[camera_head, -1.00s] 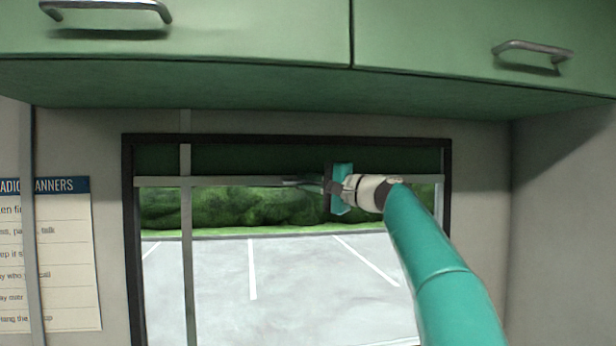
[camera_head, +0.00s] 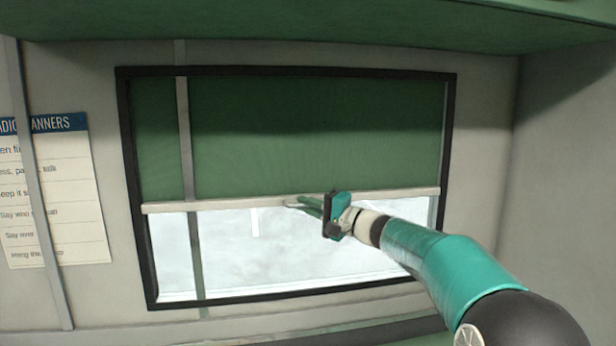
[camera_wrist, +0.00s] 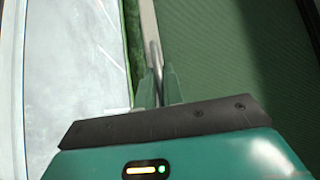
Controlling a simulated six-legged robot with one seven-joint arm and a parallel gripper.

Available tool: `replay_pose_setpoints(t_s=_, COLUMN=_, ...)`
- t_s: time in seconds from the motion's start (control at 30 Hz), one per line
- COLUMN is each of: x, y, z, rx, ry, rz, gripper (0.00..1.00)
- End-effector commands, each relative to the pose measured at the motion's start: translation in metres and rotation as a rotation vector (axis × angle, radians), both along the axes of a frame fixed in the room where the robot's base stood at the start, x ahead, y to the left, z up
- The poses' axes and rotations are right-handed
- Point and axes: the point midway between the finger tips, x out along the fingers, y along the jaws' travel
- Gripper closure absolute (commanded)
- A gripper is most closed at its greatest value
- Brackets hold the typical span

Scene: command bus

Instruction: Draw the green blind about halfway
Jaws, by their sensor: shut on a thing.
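The green blind (camera_head: 310,130) covers a bit more than the upper half of the window, and its pale bottom bar (camera_head: 400,193) runs across the opening. In the wrist view the blind (camera_wrist: 230,60) fills the right side, with the bar (camera_wrist: 147,20) turned upright beside it. My gripper (camera_head: 297,203) is at the middle of the bar. Its fingers (camera_wrist: 157,88) are shut on a thin metal pull handle (camera_wrist: 155,60) on the bar. The exact contact is small in the head view.
A black window frame (camera_head: 451,130) surrounds the blind. A grey vertical strip (camera_head: 186,140) crosses the left part of the window. A printed poster (camera_head: 50,190) hangs on the left wall. Green cabinets (camera_head: 300,22) overhang above, and a sill or ledge (camera_head: 270,325) lies below.

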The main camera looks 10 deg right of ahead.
Motion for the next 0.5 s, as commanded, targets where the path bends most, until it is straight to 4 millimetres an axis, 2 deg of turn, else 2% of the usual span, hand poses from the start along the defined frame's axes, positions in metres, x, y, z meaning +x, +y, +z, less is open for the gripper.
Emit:
replay_pose_setpoints(t_s=0.03, x=0.0, y=0.0, z=-0.01, rx=0.001, ry=0.004, rz=0.002, gripper=1.0)
replay_pose_setpoints(t_s=0.2, x=0.0, y=0.0, z=-0.028, rx=0.0, ry=0.002, rz=0.002, gripper=1.0)
replay_pose_setpoints(t_s=0.5, x=0.0, y=0.0, z=-0.033, rx=-0.002, ry=0.0, rz=0.002, gripper=1.0)
